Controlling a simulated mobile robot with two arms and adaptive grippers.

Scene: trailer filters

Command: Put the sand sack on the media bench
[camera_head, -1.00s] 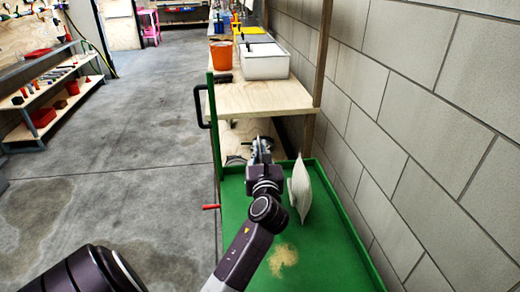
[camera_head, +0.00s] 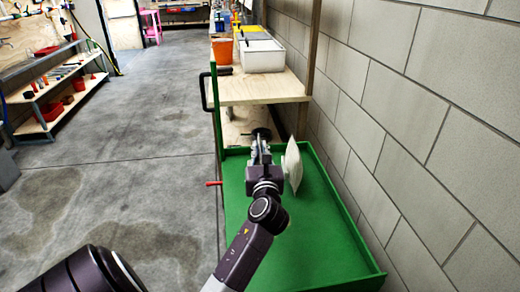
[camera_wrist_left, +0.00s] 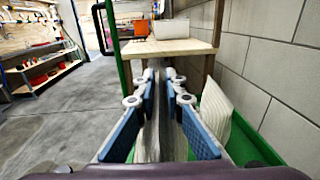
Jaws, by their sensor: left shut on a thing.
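My left gripper (camera_head: 260,148) reaches forward over the green-railed tray (camera_head: 325,230). It is shut on a grey, streaked, sack-like thing (camera_wrist_left: 153,115), seen edge-on between the blue pads in the left wrist view. I cannot tell for sure that this is the sand sack. A pale, pillow-shaped sack (camera_head: 293,166) leans upright just right of the gripper in the head view. It also shows in the left wrist view (camera_wrist_left: 216,110), apart from the fingers. A light wooden bench top (camera_head: 262,90) stands ahead, beyond the tray. My right gripper is out of view.
An orange bucket (camera_head: 222,51) and a white bin (camera_head: 262,58) stand on the bench top. A green post (camera_head: 216,110) and a black handle (camera_head: 205,92) are at its left. A block wall (camera_head: 430,120) closes the right side. Concrete floor (camera_head: 150,120) is open at the left.

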